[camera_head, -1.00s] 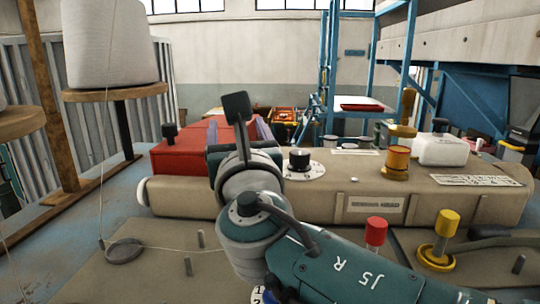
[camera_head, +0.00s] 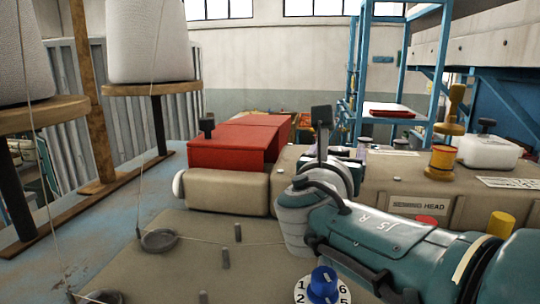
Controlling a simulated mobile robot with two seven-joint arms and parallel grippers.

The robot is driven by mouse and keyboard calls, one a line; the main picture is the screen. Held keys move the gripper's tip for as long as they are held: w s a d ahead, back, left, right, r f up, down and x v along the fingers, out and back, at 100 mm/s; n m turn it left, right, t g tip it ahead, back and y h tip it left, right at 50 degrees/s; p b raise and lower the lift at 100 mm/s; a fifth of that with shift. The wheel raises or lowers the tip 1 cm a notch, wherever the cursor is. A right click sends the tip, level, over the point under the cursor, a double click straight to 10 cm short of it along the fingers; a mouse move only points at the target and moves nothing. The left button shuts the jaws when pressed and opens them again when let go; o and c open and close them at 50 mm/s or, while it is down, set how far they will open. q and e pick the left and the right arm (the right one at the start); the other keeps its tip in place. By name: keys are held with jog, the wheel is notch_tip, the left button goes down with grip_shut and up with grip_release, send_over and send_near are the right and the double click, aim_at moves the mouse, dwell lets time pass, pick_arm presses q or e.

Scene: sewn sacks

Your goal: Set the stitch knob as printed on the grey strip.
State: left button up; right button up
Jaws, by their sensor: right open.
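A blue knob (camera_head: 323,281) stands on a white numbered dial (camera_head: 302,291) at the bottom edge; 1, 2, 5 and 6 can be read, and the dial's lower part is cut off. I cannot tell whether this is the stitch knob. The black knob on a white dial, seen earlier on the sewing head, is hidden behind my right arm. I cannot make out a grey strip with a readable setting. My right gripper (camera_head: 328,143) is open beside the red cover, above the beige sewing head (camera_head: 395,177), its fingers partly hidden by its wrist. My left gripper is not in view.
A red cover (camera_head: 232,146) sits left of my gripper. A plate reading SEWING HEAD (camera_head: 420,205) is on the head's front. Thread cones (camera_head: 150,40) stand left.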

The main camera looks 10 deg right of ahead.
jog(key=shift+w+d, duration=0.2)
jog(key=shift+w, duration=0.2)
grip_shut()
dwell(0.4)
